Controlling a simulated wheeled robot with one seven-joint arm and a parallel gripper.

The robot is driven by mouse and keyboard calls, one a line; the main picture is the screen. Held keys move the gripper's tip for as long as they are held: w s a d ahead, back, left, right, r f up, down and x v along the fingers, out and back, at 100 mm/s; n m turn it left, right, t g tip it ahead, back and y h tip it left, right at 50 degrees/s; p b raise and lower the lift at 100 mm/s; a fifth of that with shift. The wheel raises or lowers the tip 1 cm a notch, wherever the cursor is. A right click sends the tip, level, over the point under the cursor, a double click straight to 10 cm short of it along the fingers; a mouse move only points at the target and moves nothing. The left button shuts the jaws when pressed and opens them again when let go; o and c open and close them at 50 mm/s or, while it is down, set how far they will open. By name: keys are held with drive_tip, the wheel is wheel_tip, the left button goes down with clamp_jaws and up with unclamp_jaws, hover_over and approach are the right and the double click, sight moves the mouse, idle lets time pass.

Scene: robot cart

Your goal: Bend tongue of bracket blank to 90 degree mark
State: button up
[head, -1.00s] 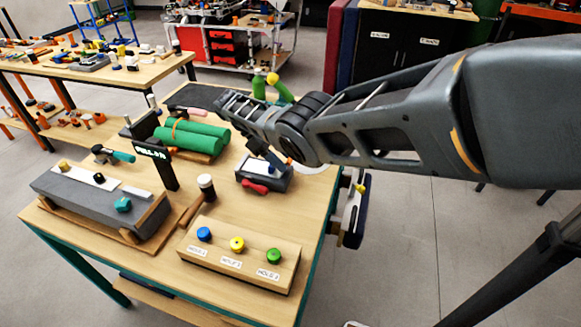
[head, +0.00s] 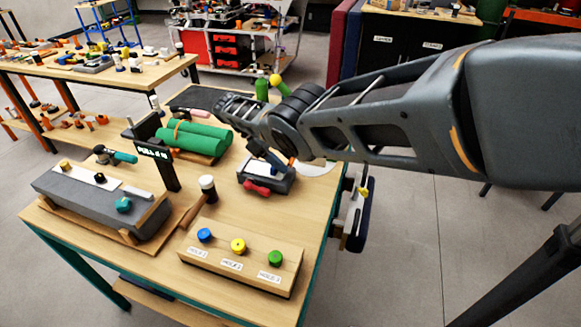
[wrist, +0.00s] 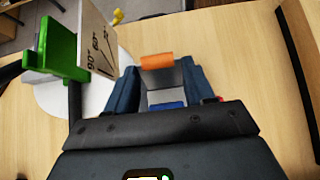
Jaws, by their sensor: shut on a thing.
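My gripper (wrist: 163,88) is shut on a grey metal strip with an orange tip (wrist: 157,62), which looks like the tongue of the bracket blank; the tip stands up between the two dark fingers. A blue part (wrist: 166,105) shows below it. A pale angle board (wrist: 98,42) with marks for 90 and 60 degrees and a partly hidden lower one stands left of the fingers. In the head view my gripper (head: 268,158) is over a dark clamp block (head: 270,182) with a red handle (head: 257,188). The bend angle cannot be read.
A green block (wrist: 57,48) stands beside the angle board, over a white disc (wrist: 52,98). On the table are green rolls (head: 190,140), a grey block (head: 95,200), a hammer (head: 207,187) and a wooden block with coloured knobs (head: 240,262). Bare table lies right of the fingers.

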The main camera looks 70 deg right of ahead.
drive_tip(key=shift+w+f+g+b, duration=0.15)
drive_tip(key=shift+w+g+b, duration=0.3)
drive_tip(key=shift+b, duration=1.1)
